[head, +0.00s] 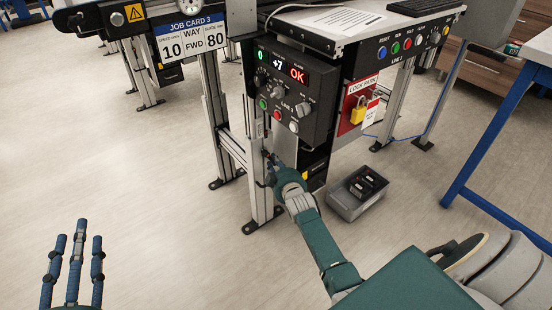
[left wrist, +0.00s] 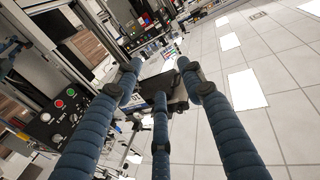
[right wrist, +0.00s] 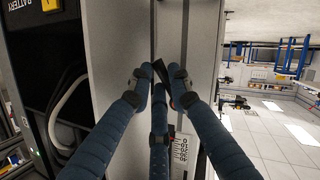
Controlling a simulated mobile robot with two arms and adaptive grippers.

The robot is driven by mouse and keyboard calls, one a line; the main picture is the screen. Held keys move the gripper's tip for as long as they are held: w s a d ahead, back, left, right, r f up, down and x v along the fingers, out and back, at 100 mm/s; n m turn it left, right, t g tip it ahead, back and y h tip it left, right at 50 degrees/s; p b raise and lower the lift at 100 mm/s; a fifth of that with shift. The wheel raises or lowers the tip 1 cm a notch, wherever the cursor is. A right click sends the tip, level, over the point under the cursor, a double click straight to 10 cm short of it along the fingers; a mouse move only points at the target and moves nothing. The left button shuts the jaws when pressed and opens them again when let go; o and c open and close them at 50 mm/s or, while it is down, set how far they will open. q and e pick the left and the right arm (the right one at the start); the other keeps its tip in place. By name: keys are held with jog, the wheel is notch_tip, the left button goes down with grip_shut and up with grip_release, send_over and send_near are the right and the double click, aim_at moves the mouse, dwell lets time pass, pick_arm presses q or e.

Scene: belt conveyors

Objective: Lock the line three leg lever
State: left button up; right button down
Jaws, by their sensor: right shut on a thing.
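The line three conveyor leg (head: 253,130) is an upright aluminium post under the LINE 3 control box. My right gripper (head: 271,168) is at this leg, below the box. In the right wrist view, the right gripper (right wrist: 161,84) has its blue fingers closed around a small dark lever (right wrist: 162,72) at the slot of the leg. The fingers hide much of the lever, so I cannot tell whether it is locked. My left gripper (head: 79,240) is low at the left in the head view, fingers spread and empty, well away from the leg.
The LINE 3 control box (head: 292,92) reads 0, +7 and OK. A job card (head: 190,36) hangs at left. A red lock park board (head: 357,106) with a yellow padlock (head: 358,112) is at right. A grey box (head: 357,193) lies on the floor. Floor at left is clear.

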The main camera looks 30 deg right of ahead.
pick_arm(q)
jog(key=s+a+f+g+y+p, duration=0.1)
jog(key=s+a+f+g, duration=0.2)
jog(key=f, duration=0.4)
jog(key=s+a+f+g+y+p, duration=0.1)
jog(key=s+f+g+p, duration=0.15)
jog(key=f+g, duration=0.35)
pick_arm(e)
jog(key=shift+s+a+f+m+g+y+b, duration=0.1)
jog(key=shift+a+m+g+y+b, duration=0.25)
jog(key=shift+m+y, duration=0.35)
jog(key=shift+a+f+m+g+y+p, duration=0.1)
jog(key=shift+a+m+g+y+p, duration=0.15)
jog(key=shift+m+p, duration=0.3)
jog(key=shift+a+f+m+y+p, duration=0.1)
jog(key=shift+m+y+p, duration=0.25)
jog(key=shift+m+p, duration=0.2)
pick_arm(q)
jog(key=s+a+f+g+y, duration=0.1)
jog(key=s+a+f+g, duration=0.1)
jog(key=s+f, duration=0.2)
jog(key=s+a+f+g+y, duration=0.1)
jog(key=s+f+g, duration=0.2)
jog(key=s, duration=0.7)
jog(key=shift+s+a+f+n, duration=0.2)
jog(key=shift+a+f+n, duration=0.2)
jog(key=shift+f, duration=0.1)
